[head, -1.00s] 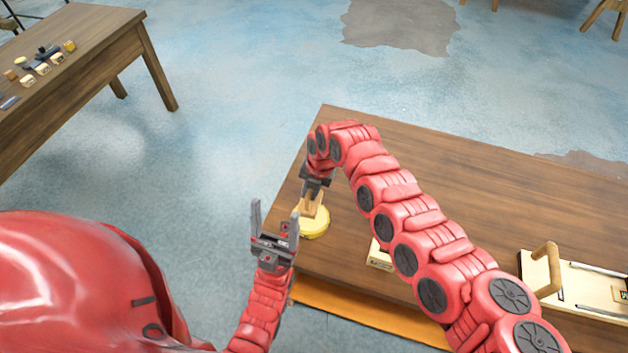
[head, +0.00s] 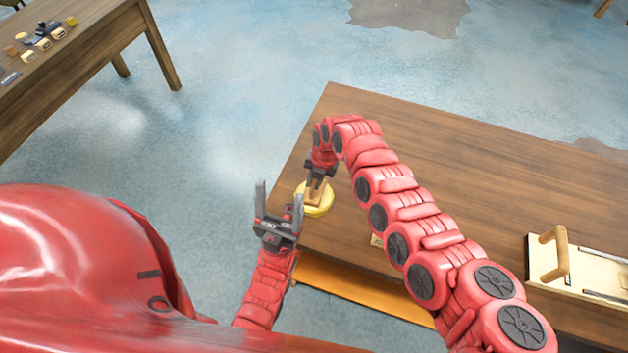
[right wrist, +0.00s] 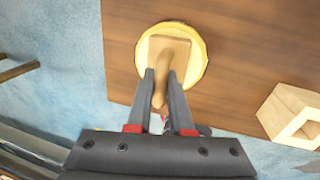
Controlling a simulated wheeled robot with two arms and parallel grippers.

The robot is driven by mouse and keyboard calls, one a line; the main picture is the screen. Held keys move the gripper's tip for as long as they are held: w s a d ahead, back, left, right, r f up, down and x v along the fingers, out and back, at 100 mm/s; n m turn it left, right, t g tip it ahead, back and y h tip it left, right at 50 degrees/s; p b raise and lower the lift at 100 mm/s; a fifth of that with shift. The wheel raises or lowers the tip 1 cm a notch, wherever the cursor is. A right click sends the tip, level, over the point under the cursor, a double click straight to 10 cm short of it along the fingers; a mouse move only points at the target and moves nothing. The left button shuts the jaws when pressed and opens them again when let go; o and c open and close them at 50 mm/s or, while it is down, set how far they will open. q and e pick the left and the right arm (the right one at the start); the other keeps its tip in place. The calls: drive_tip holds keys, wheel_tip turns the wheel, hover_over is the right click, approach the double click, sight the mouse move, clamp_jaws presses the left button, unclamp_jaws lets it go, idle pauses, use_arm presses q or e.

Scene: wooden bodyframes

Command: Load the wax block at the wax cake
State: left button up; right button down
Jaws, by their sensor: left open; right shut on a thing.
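The wax cake (head: 327,204) is a round yellow disc near the left end of the wooden table; it also shows in the right wrist view (right wrist: 201,60). The wooden block with a handle (head: 315,193) is at the cake, and in the right wrist view (right wrist: 177,47) its square base overlaps the disc. My right gripper (head: 317,178) is shut on its handle, with the fingers on either side in the right wrist view (right wrist: 163,75). Whether the block presses on the wax cannot be told. My left gripper (head: 279,192) is open and empty, left of the cake in the head view.
A pale wooden frame with a handle (head: 572,283) lies at the right on the table (head: 440,140). A hollow wooden piece (right wrist: 290,112) shows in the right wrist view. Another table (head: 95,40) with several small items stands at the far left.

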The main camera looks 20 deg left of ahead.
drive_tip(key=shift+f+b, duration=0.45)
drive_tip(key=shift+b, duration=0.05)
idle(0.7)
idle(1.5)
drive_tip(key=shift+r+p, duration=0.55)
drive_tip(key=shift+r, duration=0.75)
drive_tip(key=shift+r+p, duration=0.8)
drive_tip(key=shift+r, duration=1.4)
